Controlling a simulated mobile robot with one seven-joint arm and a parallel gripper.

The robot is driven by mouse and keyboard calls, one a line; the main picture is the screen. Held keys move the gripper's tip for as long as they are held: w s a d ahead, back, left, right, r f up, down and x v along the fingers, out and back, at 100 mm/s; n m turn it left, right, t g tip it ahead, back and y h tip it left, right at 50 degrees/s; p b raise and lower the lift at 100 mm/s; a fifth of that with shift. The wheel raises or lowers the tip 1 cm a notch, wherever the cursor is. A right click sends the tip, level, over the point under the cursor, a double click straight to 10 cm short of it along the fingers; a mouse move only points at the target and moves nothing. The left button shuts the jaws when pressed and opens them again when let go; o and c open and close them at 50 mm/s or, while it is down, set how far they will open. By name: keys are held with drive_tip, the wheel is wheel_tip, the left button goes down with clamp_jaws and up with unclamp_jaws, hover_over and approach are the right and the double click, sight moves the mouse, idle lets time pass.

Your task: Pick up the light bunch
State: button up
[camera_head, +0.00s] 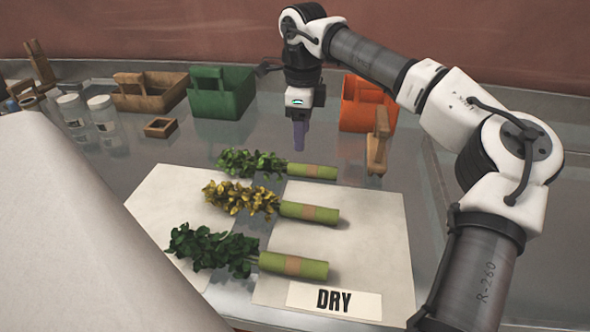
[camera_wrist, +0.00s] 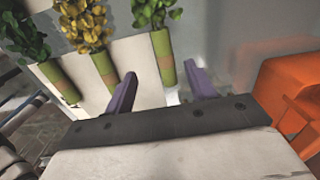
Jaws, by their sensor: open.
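Three leafy bunches lie side by side, each with a light green wrapped stem and tan band. The far bunch has mid-green leaves (camera_head: 252,163), the middle one yellowish, palest leaves (camera_head: 240,199), and the near one dark green leaves (camera_head: 210,247). In the wrist view the mid-green (camera_wrist: 156,14), yellow (camera_wrist: 84,24) and dark green (camera_wrist: 26,36) bunches run right to left. My gripper (camera_head: 300,138) is open and empty, pointing down above the table beyond the far bunch. In the wrist view its purple fingers (camera_wrist: 161,88) are apart, near the far bunch's stem end.
Pale sheets (camera_head: 380,255) lie under the bunches, with a "DRY" label (camera_head: 334,300) in front. Behind stand a green basket (camera_head: 222,95), an orange basket (camera_head: 365,108) and a wooden basket (camera_head: 150,95). A wooden-handled item (camera_head: 378,145) is right of my gripper. Jars (camera_head: 72,110) stand left.

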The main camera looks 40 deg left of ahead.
hover_over(303, 165)
drive_tip(key=f, duration=0.4)
drive_tip(key=shift+s+f, duration=0.1)
drive_tip(key=shift+s, duration=0.2)
drive_tip(key=shift+w+f+p, duration=0.15)
drive_tip(key=shift+f+p, duration=0.35)
drive_tip(key=shift+f, duration=0.8)
drive_tip(key=shift+w+f+p, duration=0.15)
drive_tip(key=shift+f+p, duration=0.3)
drive_tip(key=shift+f, duration=0.85)
drive_tip(key=c, duration=1)
